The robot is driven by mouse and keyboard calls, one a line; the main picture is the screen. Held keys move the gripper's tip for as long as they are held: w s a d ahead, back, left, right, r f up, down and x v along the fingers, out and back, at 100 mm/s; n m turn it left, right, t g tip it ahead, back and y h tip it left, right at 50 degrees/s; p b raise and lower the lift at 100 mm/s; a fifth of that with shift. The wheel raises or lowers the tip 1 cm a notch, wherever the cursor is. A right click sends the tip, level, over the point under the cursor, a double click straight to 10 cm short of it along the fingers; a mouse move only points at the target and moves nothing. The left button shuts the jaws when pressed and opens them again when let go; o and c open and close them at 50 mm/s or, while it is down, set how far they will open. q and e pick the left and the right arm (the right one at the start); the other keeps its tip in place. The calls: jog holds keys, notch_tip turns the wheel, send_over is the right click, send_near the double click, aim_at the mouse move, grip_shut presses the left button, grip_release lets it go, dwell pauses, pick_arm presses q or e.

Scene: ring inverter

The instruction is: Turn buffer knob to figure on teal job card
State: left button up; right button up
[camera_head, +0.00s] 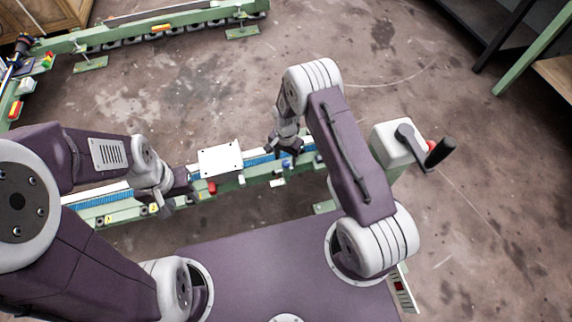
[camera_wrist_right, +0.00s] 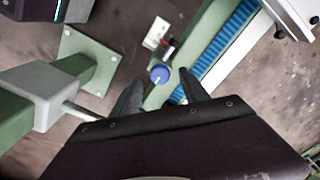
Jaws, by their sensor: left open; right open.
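A round blue knob (camera_wrist_right: 159,74) with a pale mark sits on the green conveyor frame in the right wrist view. It shows between the two dark fingertips of my right gripper, which is open; I cannot tell whether they touch it. In the head view my right gripper (camera_head: 286,149) is low over the conveyor, and the knob is not clear there. My left gripper (camera_head: 178,190) is open at the conveyor, left of a white plate (camera_head: 220,160). I cannot make out a teal job card or the figure on it.
A small white panel (camera_wrist_right: 156,33) with a red part lies beyond the knob. The blue conveyor belt (camera_wrist_right: 226,40) runs beside it. A white box (camera_head: 395,143) with a black crank handle (camera_head: 440,152) stands at the right. Open floor lies behind the conveyor.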

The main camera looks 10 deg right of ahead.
aim_at(286, 164)
notch_tip(286, 164, down, 2)
jog(key=shift+f+b, duration=0.2)
jog(key=shift+b, duration=0.15)
pick_arm(q)
jog(key=shift+f, duration=0.7)
pick_arm(e)
grip_shut()
jog(key=shift+r, duration=0.1)
pick_arm(q)
jog(key=shift+r, duration=0.15)
